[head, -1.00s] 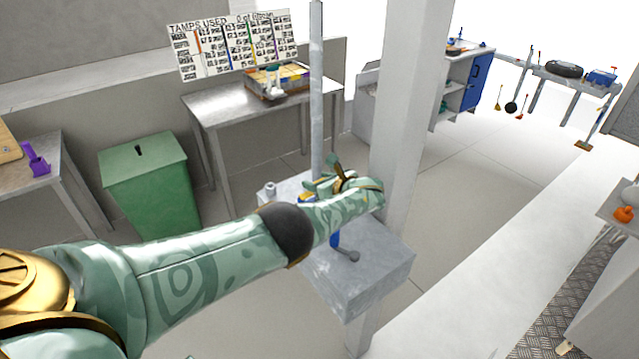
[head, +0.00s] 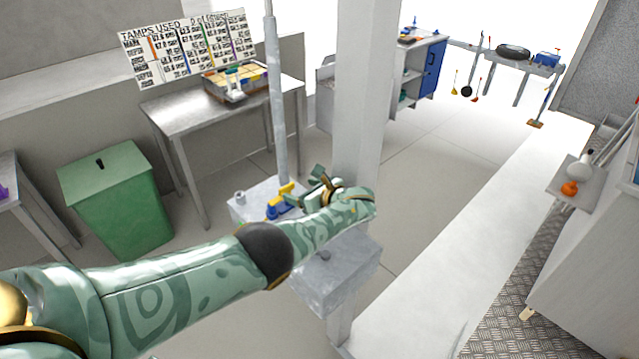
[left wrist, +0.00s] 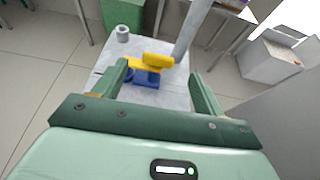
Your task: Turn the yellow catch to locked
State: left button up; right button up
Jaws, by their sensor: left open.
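The yellow catch (head: 286,189) sits with a blue part (head: 279,208) on a grey metal block (head: 350,262). In the left wrist view the yellow catch (left wrist: 150,61) lies crosswise over the blue part (left wrist: 147,77), between and beyond my fingertips. My left gripper (head: 322,178) is open, just right of the catch in the head view. In the left wrist view its two fingers (left wrist: 160,75) stand apart with no object held, the left fingertip close to the catch's left end. My right gripper is out of view.
A grey upright pole (head: 277,100) rises behind the catch, and a thick white post (head: 362,100) stands right of it. A small grey cylinder (left wrist: 122,33) is on the block's far left. A green bin (head: 118,200) and a metal table (head: 200,110) stand behind.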

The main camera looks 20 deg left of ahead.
pick_arm(q)
jog(key=p+v, duration=0.2)
jog(key=v, duration=0.6)
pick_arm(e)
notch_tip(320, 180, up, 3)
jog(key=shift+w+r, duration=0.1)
pick_arm(q)
jog(key=shift+s, duration=0.1)
